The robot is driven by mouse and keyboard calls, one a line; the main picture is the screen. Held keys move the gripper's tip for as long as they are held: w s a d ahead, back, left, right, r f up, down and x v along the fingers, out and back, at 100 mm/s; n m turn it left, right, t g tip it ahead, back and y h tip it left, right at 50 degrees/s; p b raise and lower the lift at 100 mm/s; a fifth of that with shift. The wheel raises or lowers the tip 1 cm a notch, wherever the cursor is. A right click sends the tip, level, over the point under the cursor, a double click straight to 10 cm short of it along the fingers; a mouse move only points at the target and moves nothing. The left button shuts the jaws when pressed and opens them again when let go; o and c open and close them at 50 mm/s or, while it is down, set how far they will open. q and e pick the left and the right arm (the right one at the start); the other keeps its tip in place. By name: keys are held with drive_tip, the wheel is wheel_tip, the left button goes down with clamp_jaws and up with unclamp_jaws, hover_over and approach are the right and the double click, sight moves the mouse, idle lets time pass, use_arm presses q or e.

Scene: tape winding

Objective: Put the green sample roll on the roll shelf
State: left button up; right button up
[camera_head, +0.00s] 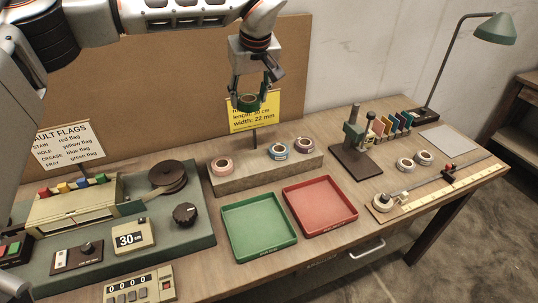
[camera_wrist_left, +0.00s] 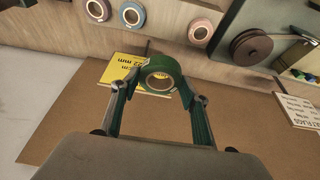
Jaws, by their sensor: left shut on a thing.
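My left gripper (camera_head: 249,101) is shut on the green sample roll (camera_head: 248,102). It holds the roll in the air in front of the yellow sign, above the back of the roll shelf. The roll also shows between the fingers in the left wrist view (camera_wrist_left: 161,76). The roll shelf (camera_head: 262,176) is a long grey-brown block on the table. A pinkish roll (camera_head: 222,167), a blue roll (camera_head: 278,151) and a purple-brown roll (camera_head: 304,145) stand on it, with a wide gap between the pinkish and blue ones. My right gripper is not in view.
A green tray (camera_head: 258,249) and a red tray (camera_head: 320,232) lie in front of the shelf. The yellow sign (camera_head: 270,117) stands on a post behind it. A dark press (camera_head: 355,150) stands to the right, and a winding machine (camera_head: 75,212) to the left.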

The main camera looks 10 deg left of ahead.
sight(251, 160)
use_arm(q)
wheel_tip(251, 160, down, 20)
drive_tip(key=shift+r+p, duration=0.15)
drive_tip(key=shift+p, duration=0.3)
drive_tip(key=o, duration=0.7)
drive_tip(key=shift+c, duration=0.2)
drive_tip(key=o, duration=0.3)
drive_tip(key=shift+o, duration=0.2)
drive_tip(key=shift+r, duration=0.2)
drive_tip(key=b+v, duration=0.1)
drive_tip(key=v, duration=1)
drive_tip(key=shift+s+r, duration=0.25)
drive_tip(key=shift+s, duration=0.05)
